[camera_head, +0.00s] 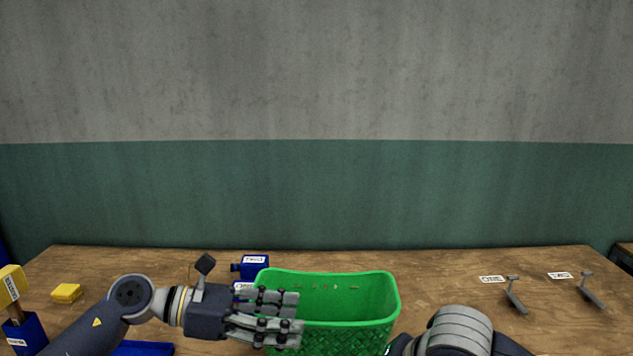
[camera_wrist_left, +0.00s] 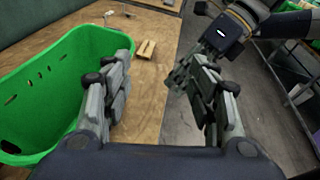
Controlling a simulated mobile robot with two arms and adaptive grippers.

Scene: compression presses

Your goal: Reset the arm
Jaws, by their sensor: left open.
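My left gripper (camera_head: 290,314) reaches in from the left, at the left front side of the green basket (camera_head: 362,311). Its fingers are spread with nothing between them; in the left wrist view (camera_wrist_left: 161,62) they stand well apart. The basket also shows at the left of the wrist view (camera_wrist_left: 59,85), beside the left finger. My right arm (camera_head: 458,328) shows as a grey link at the bottom of the head view. My right gripper (camera_wrist_left: 180,76) shows small in the wrist view, past the table edge; whether it is open is unclear.
A wooden table (camera_head: 440,285) bears blue devices (camera_head: 255,266) behind my left gripper, a yellow block (camera_head: 67,293) and a yellow-and-blue device (camera_head: 27,334) at left. Two grey levers (camera_head: 515,297) (camera_head: 591,292) stand at right. A small tan piece (camera_wrist_left: 146,49) lies beyond the basket.

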